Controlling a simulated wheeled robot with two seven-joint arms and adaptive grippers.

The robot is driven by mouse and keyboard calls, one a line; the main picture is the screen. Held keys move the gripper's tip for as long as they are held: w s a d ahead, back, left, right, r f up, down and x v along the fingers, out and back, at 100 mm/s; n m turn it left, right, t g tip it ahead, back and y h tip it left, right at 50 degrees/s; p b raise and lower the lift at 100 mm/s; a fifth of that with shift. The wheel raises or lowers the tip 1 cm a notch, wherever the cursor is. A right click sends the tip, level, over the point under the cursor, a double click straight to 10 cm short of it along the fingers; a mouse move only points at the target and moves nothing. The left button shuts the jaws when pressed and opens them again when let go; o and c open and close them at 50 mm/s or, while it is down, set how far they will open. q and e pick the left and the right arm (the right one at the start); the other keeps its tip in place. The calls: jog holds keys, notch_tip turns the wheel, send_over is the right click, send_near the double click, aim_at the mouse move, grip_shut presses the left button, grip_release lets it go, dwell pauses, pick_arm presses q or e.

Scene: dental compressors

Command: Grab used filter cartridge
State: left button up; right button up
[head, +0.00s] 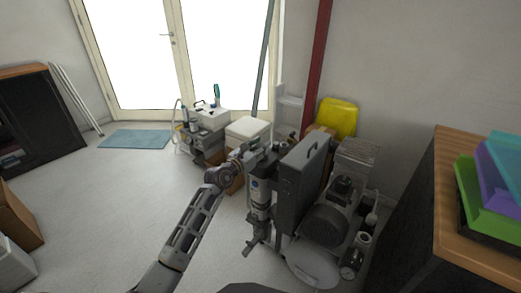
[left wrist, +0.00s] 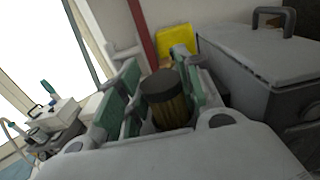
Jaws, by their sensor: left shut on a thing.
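The used filter cartridge (left wrist: 170,108) shows in the left wrist view as a short cylinder with a dark cap and brownish pleated sides. My left gripper (left wrist: 158,84) is shut on it, with green-padded fingers on either side. In the head view my left gripper (head: 262,158) is at the left side of the tall grey case (head: 300,182) of the compressor. I cannot make out the cartridge in the head view. My right gripper is not in view.
The compressor's black motor (head: 326,222) and tank (head: 312,264) stand right of the case. Behind are a yellow bin (head: 338,117), a white box (head: 247,129) and a red post (head: 317,65). A wooden-topped cabinet (head: 470,230) stands at right.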

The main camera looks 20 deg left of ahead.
pick_arm(q)
notch_tip(320, 180, up, 7)
jog(key=p, duration=0.2)
jog(key=shift+f+p, duration=0.2)
jog(key=shift+p, duration=0.1)
jog(key=shift+r, duration=0.75)
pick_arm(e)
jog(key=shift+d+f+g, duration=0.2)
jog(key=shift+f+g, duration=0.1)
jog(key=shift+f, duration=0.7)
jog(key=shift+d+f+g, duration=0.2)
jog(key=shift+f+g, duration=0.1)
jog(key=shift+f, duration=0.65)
